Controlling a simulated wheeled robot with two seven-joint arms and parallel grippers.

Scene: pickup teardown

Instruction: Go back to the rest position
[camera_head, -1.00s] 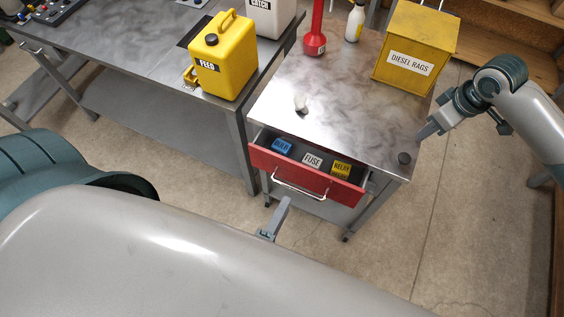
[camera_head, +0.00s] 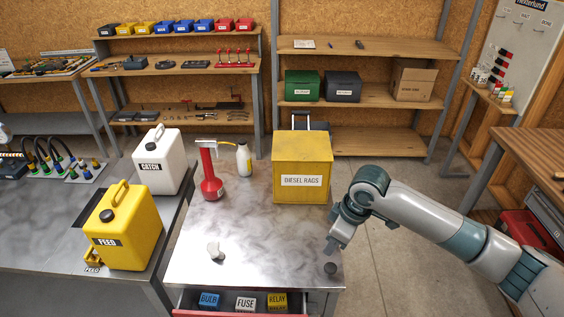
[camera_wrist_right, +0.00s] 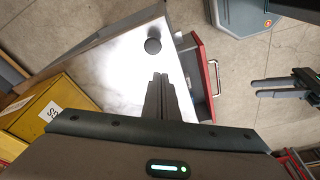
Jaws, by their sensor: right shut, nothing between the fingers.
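My right gripper (camera_head: 334,246) is shut and empty, above the right edge of the metal cart top (camera_head: 240,235). In the right wrist view its fingers (camera_wrist_right: 158,80) lie together over the cart, with nothing between them. My left gripper (camera_wrist_right: 274,88) shows only in the right wrist view, at the right edge, over the floor. Its two fingers stand apart with nothing visible between them. It is apart from the cart.
The red drawer (camera_wrist_right: 206,80) stands open, with blue, white and yellow bins inside.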

